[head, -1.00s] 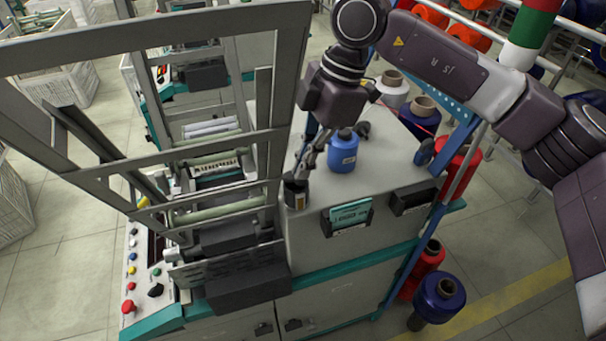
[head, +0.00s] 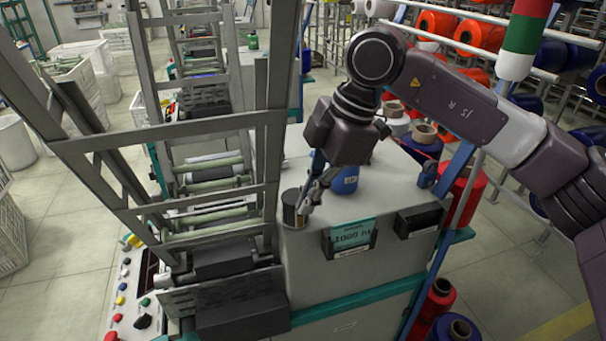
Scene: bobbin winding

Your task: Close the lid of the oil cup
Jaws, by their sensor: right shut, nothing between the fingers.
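The oil cup (head: 289,209) is a small dark cylinder with a pale label. It stands upright on the grey machine top, near the left edge. Its upper rim shows, but the lid is too small to make out clearly. My right gripper (head: 304,209) points down close against the cup's right side, with its fingers shut and empty. I cannot tell whether it touches the cup. My left gripper is not in view.
A blue bottle (head: 346,181) stands behind my right gripper, partly hidden by it. The machine top (head: 385,190) is clear right of the bottle. A metal frame (head: 273,150) rises just left of the cup. Thread cones (head: 423,133) stand at the back.

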